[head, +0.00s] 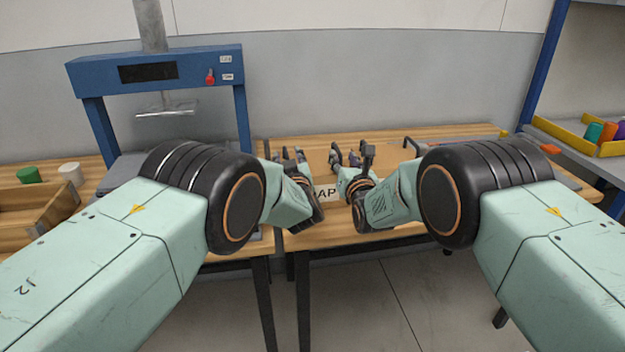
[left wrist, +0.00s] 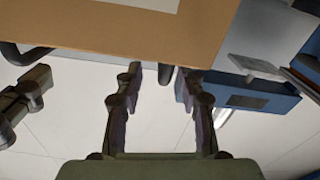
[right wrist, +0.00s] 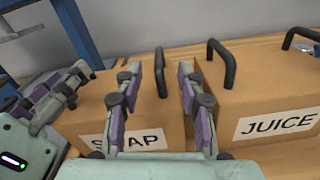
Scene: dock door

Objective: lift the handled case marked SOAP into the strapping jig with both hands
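The brown case marked SOAP (right wrist: 130,125) shows in the right wrist view with a black handle (right wrist: 161,72) on its near top. In the head view only part of its label (head: 325,192) shows between my arms. My right gripper (right wrist: 157,75) is open, with the handle in the gap between its fingers as seen there; contact is unclear. My left gripper (left wrist: 159,72) is open and empty, its fingertips by an edge of the brown case (left wrist: 130,35). A blue frame (head: 160,68) with a plate stands at the left in the head view; I cannot tell whether it is the strapping jig.
A JUICE case (right wrist: 270,100) with its own handle (right wrist: 222,62) stands close to the right of the SOAP case. A wooden crate (head: 35,215), a green cylinder (head: 29,175) and a white cylinder (head: 71,173) are at the left. A yellow-edged bin (head: 570,135) stands at the right.

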